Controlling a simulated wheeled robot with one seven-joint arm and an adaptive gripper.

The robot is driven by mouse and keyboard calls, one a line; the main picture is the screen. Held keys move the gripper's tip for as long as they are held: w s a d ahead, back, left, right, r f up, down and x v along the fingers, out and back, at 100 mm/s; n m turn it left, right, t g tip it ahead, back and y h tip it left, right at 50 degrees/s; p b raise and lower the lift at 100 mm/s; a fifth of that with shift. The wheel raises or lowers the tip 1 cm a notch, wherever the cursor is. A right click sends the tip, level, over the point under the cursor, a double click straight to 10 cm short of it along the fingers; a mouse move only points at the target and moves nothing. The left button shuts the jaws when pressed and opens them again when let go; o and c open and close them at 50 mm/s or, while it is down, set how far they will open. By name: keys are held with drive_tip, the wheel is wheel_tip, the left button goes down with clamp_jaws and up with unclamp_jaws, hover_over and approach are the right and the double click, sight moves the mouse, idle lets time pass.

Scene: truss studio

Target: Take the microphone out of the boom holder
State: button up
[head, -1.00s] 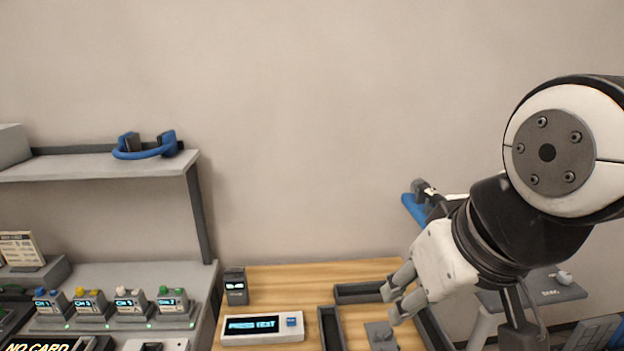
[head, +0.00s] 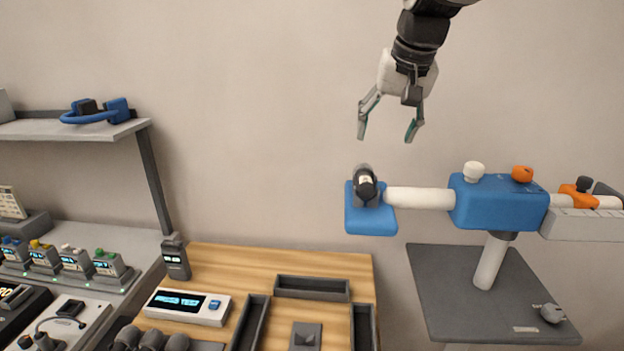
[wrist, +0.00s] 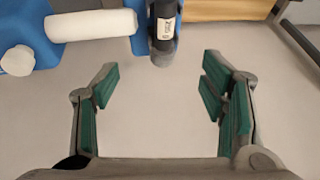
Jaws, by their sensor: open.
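The microphone (head: 366,188) is a dark body with a pale label, seated in the blue boom holder (head: 370,220) at the left end of the white boom arm (head: 420,198). In the wrist view the microphone (wrist: 164,32) shows at the top, slightly above and between the jaws, with part of the blue holder around it. My gripper (head: 390,137) is open and empty, above the microphone and a little to its right in the head view, fingers pointing down. In the wrist view my gripper (wrist: 160,90) has green-padded fingers spread wide with only the floor or wall between them.
A blue clamp block (head: 498,203) with white and orange knobs carries the boom on a stand with a dark base (head: 490,300). A wooden table (head: 250,265) holds dark trays and a display box (head: 187,306). A shelf (head: 70,130) with a blue headset stands left.

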approach(366, 166)
drive_tip(key=r, duration=0.2)
drive_tip(key=x, duration=0.9)
drive_tip(key=s+p+x, duration=0.1)
drive_tip(key=x, duration=0.3)
drive_tip(key=shift+w+f, duration=0.15)
drive_tip(key=shift+f, duration=0.4)
drive_tip(key=c, duration=1.4)
